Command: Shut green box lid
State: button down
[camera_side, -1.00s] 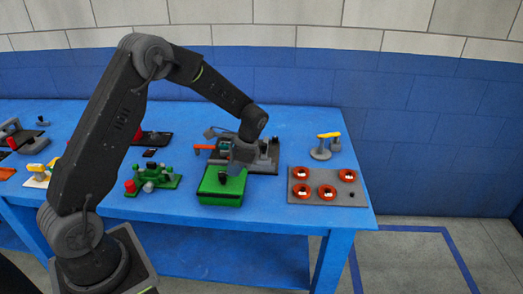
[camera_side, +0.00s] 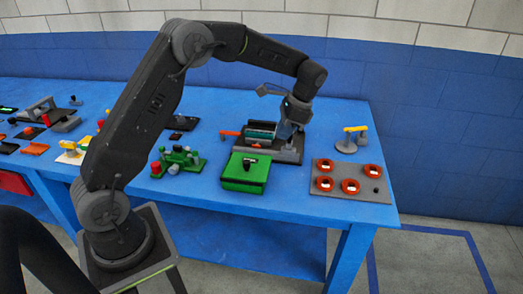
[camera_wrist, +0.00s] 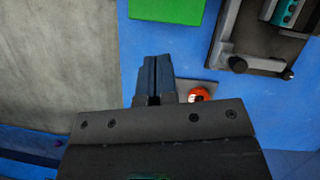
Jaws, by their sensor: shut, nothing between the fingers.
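The green box (camera_side: 245,173) sits on the blue table, and its lid (camera_side: 248,160) lies flat on top with a dark handle on it. The lid looks shut. In the wrist view part of the green box (camera_wrist: 167,10) shows at the top edge. My gripper (camera_side: 285,132) is raised behind and to the right of the box, in front of the dark fixture, apart from the lid. In the wrist view the fingers of my gripper (camera_wrist: 154,75) are together with nothing between them.
A dark fixture with a teal part (camera_side: 262,133) stands behind the box. A grey plate (camera_side: 350,188) with several red rings lies to the right. A green valve piece (camera_side: 180,160) stands to the left. A yellow-handled piece (camera_side: 352,138) is at back right.

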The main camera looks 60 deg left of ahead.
aim_at(246, 161)
jog(key=s+a+f, duration=0.1)
jog(key=s+f, duration=0.1)
jog(key=s+a+f, duration=0.1)
jog(key=f, duration=0.2)
jog(key=s+a+f, duration=0.1)
jog(key=s+f, duration=0.1)
jog(key=f, duration=0.1)
jog(key=shift+s+a+f, duration=0.1)
jog(key=shift+s, duration=0.2)
jog(key=shift+s+a, duration=0.25)
jog(key=shift+s, duration=0.15)
jog(key=shift+s+a, duration=0.8)
jog(key=shift+s, duration=0.2)
jog(key=shift+f, duration=0.1)
